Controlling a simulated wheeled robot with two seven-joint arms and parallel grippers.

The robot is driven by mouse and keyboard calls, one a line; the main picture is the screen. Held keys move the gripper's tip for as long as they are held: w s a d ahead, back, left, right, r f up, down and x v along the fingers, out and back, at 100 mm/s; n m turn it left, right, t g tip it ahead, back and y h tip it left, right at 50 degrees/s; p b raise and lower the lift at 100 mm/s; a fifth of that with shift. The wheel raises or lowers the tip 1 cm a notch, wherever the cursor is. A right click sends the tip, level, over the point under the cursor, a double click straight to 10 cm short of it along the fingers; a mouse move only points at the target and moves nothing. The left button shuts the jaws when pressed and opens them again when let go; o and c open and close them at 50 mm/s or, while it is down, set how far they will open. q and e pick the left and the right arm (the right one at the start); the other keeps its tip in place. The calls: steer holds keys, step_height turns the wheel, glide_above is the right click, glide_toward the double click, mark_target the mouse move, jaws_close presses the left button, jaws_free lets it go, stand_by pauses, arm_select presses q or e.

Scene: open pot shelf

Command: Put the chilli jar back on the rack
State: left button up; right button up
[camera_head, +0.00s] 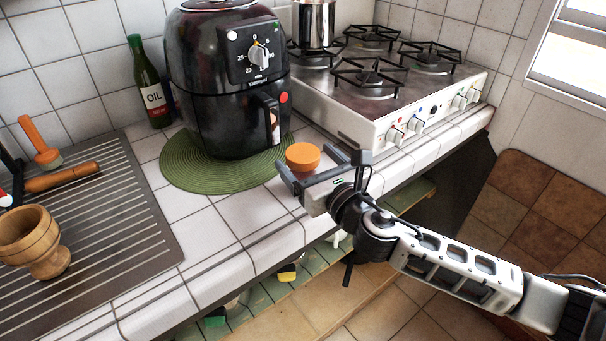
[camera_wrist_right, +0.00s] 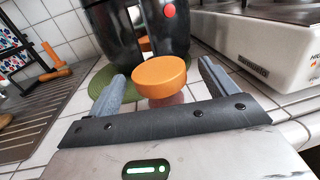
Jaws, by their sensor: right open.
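The chilli jar, seen mainly by its round orange lid (camera_head: 303,157), stands on the tiled counter in front of the black air fryer. In the right wrist view its orange lid (camera_wrist_right: 160,75) shows between my two fingers, with a bit of reddish body below. My right gripper (camera_head: 306,163) is open, with one finger on each side of the jar; I cannot tell whether either touches it. Most of the jar's body is hidden. A dark stand with colourful items (camera_wrist_right: 14,50) shows at the upper left of the right wrist view; I cannot tell whether it is the rack. My left gripper is not in view.
The air fryer (camera_head: 228,75) stands on a green round mat (camera_head: 185,168), beside an oil bottle (camera_head: 150,85). A stove (camera_head: 345,105) is behind right. A wooden mortar (camera_head: 35,243) stands on the grooved drainboard (camera_head: 120,220). Open shelves lie below the counter edge.

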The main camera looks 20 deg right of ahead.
mark_target(297, 148)
steer(key=x, duration=0.4)
steer(key=shift+a, duration=0.15)
steer(key=c, duration=1.6)
